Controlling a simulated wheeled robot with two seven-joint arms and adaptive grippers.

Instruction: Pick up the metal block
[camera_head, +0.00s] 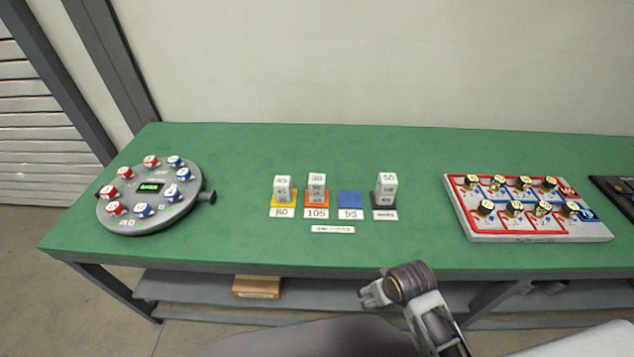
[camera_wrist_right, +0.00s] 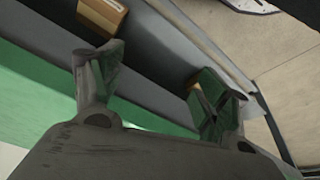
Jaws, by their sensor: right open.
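Metal blocks with numbers stand in stacks on coloured pads in the middle of the green table. One stack (camera_head: 283,188) is on the yellow pad, one (camera_head: 317,188) on the orange pad, and one (camera_head: 386,189) on the dark pad at the right. The blue pad (camera_head: 350,199) is bare. My right gripper (camera_head: 370,294) is in front of the table's near edge, apart from all the blocks. In the right wrist view its two fingers (camera_wrist_right: 155,88) are spread with nothing between them. My left gripper is not in view.
A round grey dial device (camera_head: 150,222) with red and blue knobs is at the left. A white board (camera_head: 535,236) with several knobs is at the right. A cardboard box (camera_head: 256,286) lies on the lower shelf.

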